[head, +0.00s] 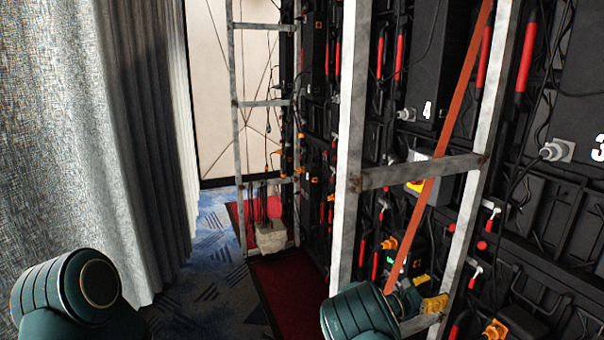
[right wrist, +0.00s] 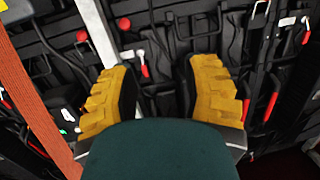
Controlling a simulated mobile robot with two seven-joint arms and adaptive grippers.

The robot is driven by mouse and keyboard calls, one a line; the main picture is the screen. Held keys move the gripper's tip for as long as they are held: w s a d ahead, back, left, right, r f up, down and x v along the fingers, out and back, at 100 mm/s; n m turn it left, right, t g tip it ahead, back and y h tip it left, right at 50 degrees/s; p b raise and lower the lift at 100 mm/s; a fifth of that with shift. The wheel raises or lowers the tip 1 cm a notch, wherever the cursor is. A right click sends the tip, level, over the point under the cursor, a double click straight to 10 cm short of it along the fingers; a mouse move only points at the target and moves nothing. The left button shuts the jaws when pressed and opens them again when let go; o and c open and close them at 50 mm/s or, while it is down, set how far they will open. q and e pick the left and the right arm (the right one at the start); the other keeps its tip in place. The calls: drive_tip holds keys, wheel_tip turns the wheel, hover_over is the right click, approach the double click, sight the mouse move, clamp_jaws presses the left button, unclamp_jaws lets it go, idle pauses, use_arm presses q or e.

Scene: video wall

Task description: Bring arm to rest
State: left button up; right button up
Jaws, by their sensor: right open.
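My right gripper (head: 420,296) is low in the head view, at the lower part of the metal frame in front of the video wall's back side. Only part of its yellow fingers shows there, beyond my dark green arm. In the right wrist view the same gripper (right wrist: 158,82) has its two yellow fingers wide apart, with nothing between them. Black panel backs and cables lie behind the gap. My left arm (head: 75,295) shows at the lower left, but its gripper is out of view.
The metal frame (head: 348,150) stands close to my right arm, with an orange strap (head: 440,150) slanting down it. Its strap (right wrist: 30,95) also runs left of the fingers. A grey curtain (head: 110,130) hangs at left. Blue carpet (head: 215,265) lies between, with a pale weight (head: 270,237) farther back.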

drive_tip(key=s+d+f+m+g+y, duration=0.25)
drive_tip(key=s+f, duration=0.25)
drive_tip(key=f, duration=0.3)
drive_tip(key=s+d+f+m+g+y, duration=0.1)
drive_tip(key=s+f+g+y, duration=0.25)
drive_tip(key=s+f, duration=0.35)
drive_tip(key=s+a+f+m+g+y, duration=0.2)
drive_tip(key=s+a+f+m+y, duration=0.3)
drive_tip(key=s+a+f+y, duration=0.4)
drive_tip(key=s+a+r+m+t+y, duration=0.2)
drive_tip(key=s+a+m, duration=0.4)
drive_tip(key=a, duration=0.3)
drive_tip(key=s+a+r+m+t+y, duration=0.1)
drive_tip(key=s+a+m+t+y, duration=0.1)
drive_tip(key=s+a+m+y, duration=0.3)
drive_tip(key=s+a+m, duration=0.1)
drive_tip(key=a+m, duration=0.2)
drive_tip(key=a, duration=0.1)
drive_tip(key=shift+a+r+y, duration=0.25)
drive_tip(key=shift+r+y, duration=0.05)
drive_tip(key=shift+r, duration=0.05)
drive_tip(key=shift+f, duration=0.1)
